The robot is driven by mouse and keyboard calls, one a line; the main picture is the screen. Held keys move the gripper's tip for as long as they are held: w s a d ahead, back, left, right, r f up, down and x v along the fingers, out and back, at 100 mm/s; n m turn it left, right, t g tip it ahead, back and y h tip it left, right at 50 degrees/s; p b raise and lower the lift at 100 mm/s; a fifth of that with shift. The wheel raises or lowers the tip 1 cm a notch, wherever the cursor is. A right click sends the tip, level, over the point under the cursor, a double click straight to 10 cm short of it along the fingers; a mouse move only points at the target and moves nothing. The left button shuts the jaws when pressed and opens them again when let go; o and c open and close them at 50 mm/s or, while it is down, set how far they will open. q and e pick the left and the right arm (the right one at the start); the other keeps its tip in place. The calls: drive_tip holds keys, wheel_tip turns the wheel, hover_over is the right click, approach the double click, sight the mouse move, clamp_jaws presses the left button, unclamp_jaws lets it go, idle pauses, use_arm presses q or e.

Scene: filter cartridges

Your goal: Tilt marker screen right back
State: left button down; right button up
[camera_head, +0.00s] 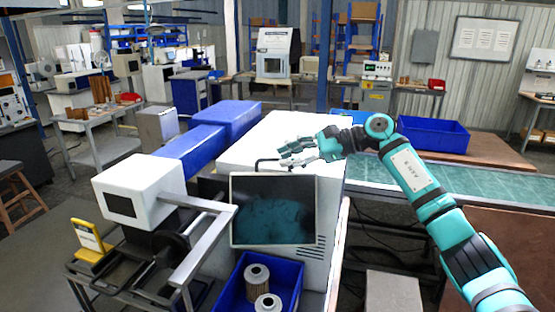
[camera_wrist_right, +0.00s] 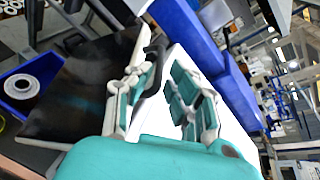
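The marker screen (camera_head: 273,210) is a dark panel with a thin pale frame at the front of the white machine, facing me and leaning slightly. A black bracket or handle (camera_head: 266,163) shows at its top edge. My right gripper (camera_head: 293,153) is just above and behind the top edge. In the right wrist view the screen (camera_wrist_right: 85,85) is a dark slab at left. The gripper's two fingers (camera_wrist_right: 165,95) are apart, and a black bar (camera_wrist_right: 153,72) lies along the left finger. I cannot tell whether they touch. My left gripper is out of view.
The white machine top (camera_head: 265,140) lies under the right gripper. A blue bin (camera_head: 232,296) with filter cartridges (camera_head: 257,275) stands below the screen. A grey metal arm (camera_head: 205,240) and white box (camera_head: 137,190) are at left. A green-topped bench (camera_head: 450,182) is at right.

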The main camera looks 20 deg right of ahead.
drive_tip(key=v, duration=0.8)
drive_tip(key=shift+d, duration=0.35)
drive_tip(key=shift+s+r, duration=0.1)
drive_tip(key=shift+r, duration=0.05)
